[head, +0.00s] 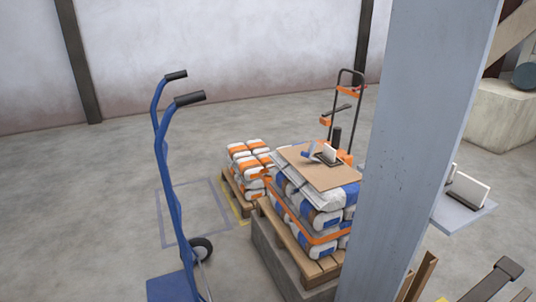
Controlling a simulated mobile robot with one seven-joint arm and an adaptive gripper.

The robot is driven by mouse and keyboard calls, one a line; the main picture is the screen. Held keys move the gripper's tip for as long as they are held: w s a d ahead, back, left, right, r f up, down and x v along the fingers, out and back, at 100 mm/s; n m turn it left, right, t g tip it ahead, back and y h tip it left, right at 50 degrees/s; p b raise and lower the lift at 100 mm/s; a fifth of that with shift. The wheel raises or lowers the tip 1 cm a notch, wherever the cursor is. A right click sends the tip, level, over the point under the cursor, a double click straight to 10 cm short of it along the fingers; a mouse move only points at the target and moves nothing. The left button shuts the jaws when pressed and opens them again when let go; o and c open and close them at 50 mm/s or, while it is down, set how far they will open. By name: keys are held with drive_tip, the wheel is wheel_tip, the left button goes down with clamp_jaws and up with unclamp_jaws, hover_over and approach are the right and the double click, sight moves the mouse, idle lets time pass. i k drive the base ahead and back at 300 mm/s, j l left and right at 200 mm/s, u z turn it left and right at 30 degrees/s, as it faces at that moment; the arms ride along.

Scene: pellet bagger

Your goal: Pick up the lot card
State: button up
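The post hides part of that shelf. No writing is readable on either card. My gripper is not recognisable in the view.
A broad grey post (417,130) stands in the right foreground. A blue hand truck (168,180) stands at left. Strapped blue-and-white bags (318,220) sit on a wooden pallet, orange-and-white bags (250,160) behind. An orange-and-black truck (347,110) stands at the back.

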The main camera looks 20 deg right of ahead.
sight(329, 154)
drive_tip(key=u, duration=1.5)
drive_tip(key=i+z, duration=0.25)
drive_tip(key=z, duration=0.2)
drive_tip(key=i+j+z, duration=0.1)
drive_tip(key=i+z, duration=0.2)
drive_tip(key=z, duration=0.15)
drive_tip(key=i+l+z, duration=0.15)
drive_tip(key=z, duration=0.3)
drive_tip(key=i+z, duration=0.25)
drive_tip(key=z, duration=0.2)
drive_tip(key=i+z, duration=0.25)
drive_tip(key=z, duration=0.2)
drive_tip(key=i+l+z, duration=0.15)
drive_tip(key=i+z, duration=0.25)
drive_tip(key=i, duration=0.15)
drive_tip(key=i+z, duration=0.4)
drive_tip(key=z, duration=0.3)
drive_tip(key=i+u, duration=0.3)
drive_tip(key=u, duration=0.2)
